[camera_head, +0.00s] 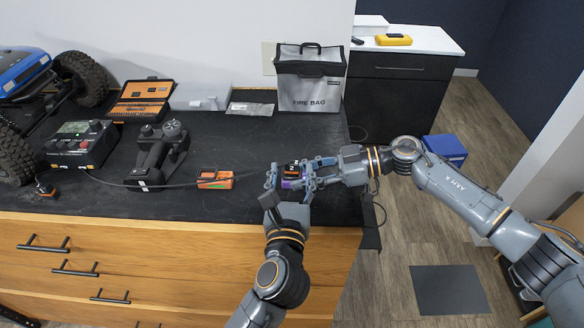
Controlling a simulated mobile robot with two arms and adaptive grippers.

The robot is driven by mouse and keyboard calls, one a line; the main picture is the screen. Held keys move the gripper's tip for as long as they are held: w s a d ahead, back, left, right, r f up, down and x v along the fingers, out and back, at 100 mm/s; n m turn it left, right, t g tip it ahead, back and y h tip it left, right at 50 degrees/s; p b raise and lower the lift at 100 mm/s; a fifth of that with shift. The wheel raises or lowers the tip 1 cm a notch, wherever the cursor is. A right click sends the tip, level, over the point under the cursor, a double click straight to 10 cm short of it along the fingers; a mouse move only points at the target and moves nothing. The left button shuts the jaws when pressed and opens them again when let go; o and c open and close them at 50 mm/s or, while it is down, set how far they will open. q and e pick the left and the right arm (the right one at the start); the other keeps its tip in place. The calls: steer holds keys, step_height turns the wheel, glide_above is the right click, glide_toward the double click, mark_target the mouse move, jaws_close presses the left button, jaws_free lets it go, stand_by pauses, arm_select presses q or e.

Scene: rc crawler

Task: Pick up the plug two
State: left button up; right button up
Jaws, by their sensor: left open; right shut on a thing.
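A small dark block (291,170) with an orange mark and a purple lower edge sits near the counter's right end. My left gripper (287,183) reaches up from the front and is open, its fingers on either side of the block. My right gripper (308,174) comes in from the right and is shut on the block, as far as I can tell. The fingers overlap and hide much of it. I cannot make out plug two separately; it may be hidden between the grippers.
An orange-and-black pack (215,178) lies left of the grippers. Behind it are a controller (160,152), a charger (82,145), an orange tool case (143,99) and a fire bag (310,78). A cable crosses the dark counter (240,142).

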arm_select(q)
steer(key=shift+w, duration=0.95)
arm_select(e)
steer(key=shift+w, duration=0.1)
arm_select(q)
steer(key=shift+s, duration=0.1)
steer(key=shift+c, duration=0.6)
steer(key=c, duration=0.8)
step_height(320, 180, up, 10)
steer(key=shift+f, duration=0.1)
arm_select(e)
steer(key=o, duration=0.9)
steer(key=shift+o, duration=0.2)
steer(key=shift+d, duration=0.1)
